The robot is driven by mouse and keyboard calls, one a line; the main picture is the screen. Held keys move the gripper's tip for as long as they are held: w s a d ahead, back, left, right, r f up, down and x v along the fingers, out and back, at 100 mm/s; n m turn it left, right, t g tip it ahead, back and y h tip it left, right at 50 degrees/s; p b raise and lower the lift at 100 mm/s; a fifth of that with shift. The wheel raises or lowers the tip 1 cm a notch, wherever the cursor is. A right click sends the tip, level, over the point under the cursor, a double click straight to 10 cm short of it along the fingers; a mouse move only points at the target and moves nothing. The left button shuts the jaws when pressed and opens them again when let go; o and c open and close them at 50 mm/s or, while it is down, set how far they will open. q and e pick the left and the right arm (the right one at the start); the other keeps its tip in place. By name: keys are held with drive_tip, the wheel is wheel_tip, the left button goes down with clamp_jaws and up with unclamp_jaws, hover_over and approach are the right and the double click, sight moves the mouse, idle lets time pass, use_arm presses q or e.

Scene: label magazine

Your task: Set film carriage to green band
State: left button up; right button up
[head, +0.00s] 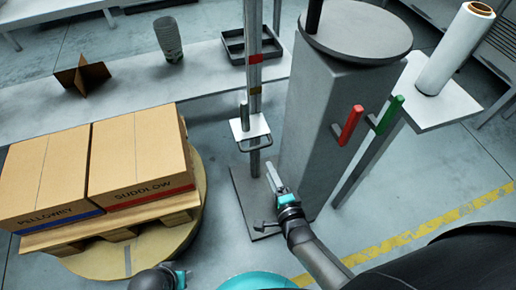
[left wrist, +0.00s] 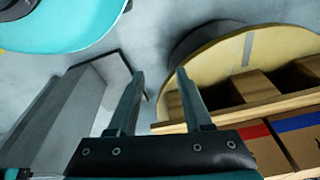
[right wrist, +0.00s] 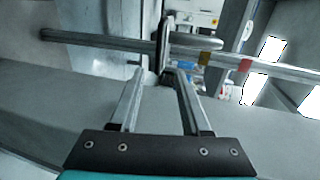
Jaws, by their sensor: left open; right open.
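The film carriage (head: 250,130) is a white plate with a looped handle below it, on a grey upright mast (head: 252,30). A red band (head: 255,59) and a yellow-brown band (head: 255,90) mark the mast above the carriage. I cannot make out a green band. In the right wrist view the mast runs sideways, with the red band (right wrist: 245,65) and yellow band (right wrist: 204,58) right of the carriage. My right gripper (head: 262,198) is open and empty, below the carriage. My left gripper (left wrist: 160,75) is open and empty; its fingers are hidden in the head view.
A grey column with a round top (head: 358,28) stands right of the mast, near a red handle (head: 350,125) and a green handle (head: 389,115). A film roll (head: 455,48) stands on a white shelf. Boxes (head: 140,155) on a pallet stand at left.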

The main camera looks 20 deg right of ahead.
drive_tip(key=b, duration=0.3)
approach(258, 146)
drive_tip(key=f+x, duration=0.1)
drive_tip(key=x, duration=0.3)
use_arm(q)
drive_tip(key=w+r+t+b, duration=0.2)
drive_tip(key=w+r, duration=0.1)
drive_tip(key=r, duration=0.9)
drive_tip(key=shift+w+d+b, duration=0.25)
drive_tip(key=shift+b, duration=0.1)
use_arm(e)
drive_tip(key=shift+x, duration=2.95)
use_arm(q)
drive_tip(key=shift+r, duration=0.1)
use_arm(e)
drive_tip(key=shift+r, duration=0.15)
drive_tip(key=shift+c, duration=0.4)
clamp_jaws()
